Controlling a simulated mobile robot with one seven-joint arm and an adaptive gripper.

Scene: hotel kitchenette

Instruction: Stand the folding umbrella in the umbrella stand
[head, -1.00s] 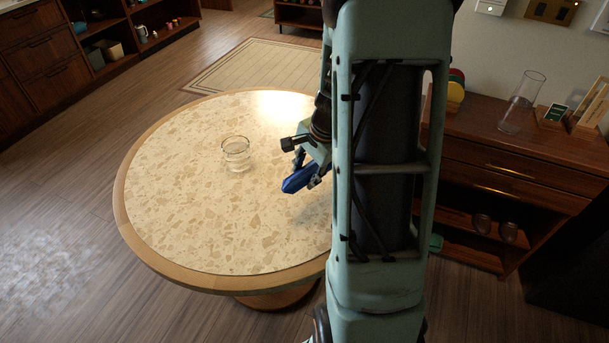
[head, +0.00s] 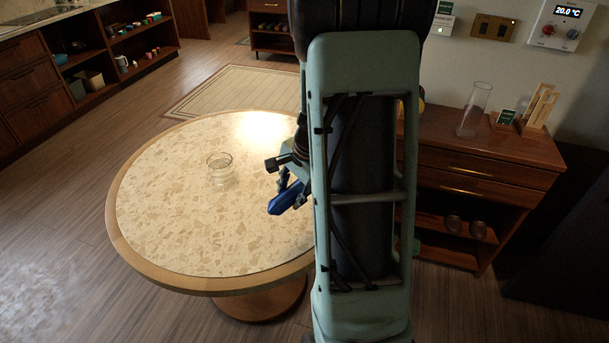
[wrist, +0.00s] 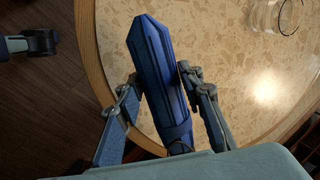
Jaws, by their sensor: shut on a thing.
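The folding umbrella is a dark blue folded bundle (head: 284,198) held above the right part of the round table. In the wrist view the umbrella (wrist: 158,75) lies lengthwise between the two fingers, its blunt end pointing away from the gripper and its dark lower end near the palm. My gripper (head: 290,190) is shut on it; the fingers also show in the wrist view (wrist: 158,88). My own arm hides part of the table's right side. I cannot make out an umbrella stand in any view.
The round speckled table (head: 165,215) has a glass tumbler (head: 220,168) near its middle. A wooden cabinet (head: 480,160) at the right bears a tall glass vase (head: 475,110) and small signs. Open floor lies left of the table, with a rug (head: 235,90) behind.

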